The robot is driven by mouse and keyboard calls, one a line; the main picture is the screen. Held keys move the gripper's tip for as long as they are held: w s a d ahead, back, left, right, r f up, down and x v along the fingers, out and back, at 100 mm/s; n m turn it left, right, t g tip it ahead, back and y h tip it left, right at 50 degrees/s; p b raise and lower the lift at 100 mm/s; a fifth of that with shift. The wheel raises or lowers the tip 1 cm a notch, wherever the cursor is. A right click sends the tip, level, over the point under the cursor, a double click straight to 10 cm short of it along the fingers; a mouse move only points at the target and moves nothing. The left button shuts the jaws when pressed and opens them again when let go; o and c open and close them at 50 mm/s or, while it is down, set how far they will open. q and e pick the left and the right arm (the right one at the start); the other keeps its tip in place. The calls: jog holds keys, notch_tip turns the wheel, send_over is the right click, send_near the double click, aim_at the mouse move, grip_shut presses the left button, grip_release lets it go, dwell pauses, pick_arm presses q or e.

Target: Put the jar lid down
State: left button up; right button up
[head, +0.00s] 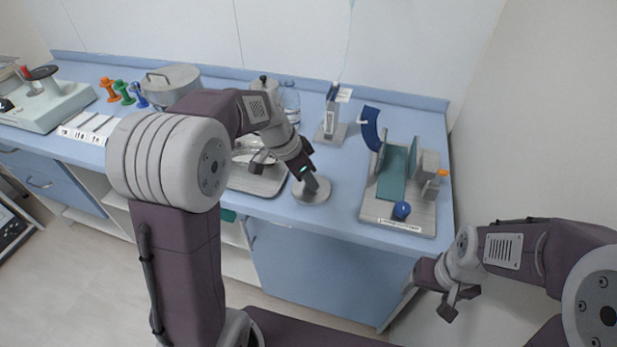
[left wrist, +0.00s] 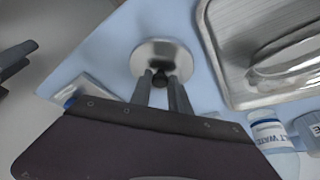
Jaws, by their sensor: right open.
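The jar lid, a round shiny metal disc with a black knob, is at the front part of the blue counter in the head view (head: 311,194). It also shows in the left wrist view (left wrist: 160,55). My left gripper (head: 309,182) points down at it from above. In the left wrist view its two fingers (left wrist: 163,82) are on either side of the black knob and look closed on it. Whether the lid touches the counter is hard to tell. A clear glass jar (head: 291,104) stands behind, partly hidden by my left arm. My right gripper (head: 449,302) is open and empty, off the counter's right side.
A metal tray (head: 262,184) lies just left of the lid. A board with teal and grey parts and a blue ball (head: 401,210) stands to the right. A grey stand (head: 331,130) is behind. Labelled bottles (left wrist: 268,131) are near the tray. The counter's front edge is close.

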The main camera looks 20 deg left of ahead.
pick_arm(q)
jog(key=o, duration=0.4)
jog(key=shift+r+p, duration=0.2)
jog(key=shift+p, duration=0.1)
jog(key=p+v, duration=0.2)
jog(key=v, duration=1)
jog(key=shift+w, duration=0.1)
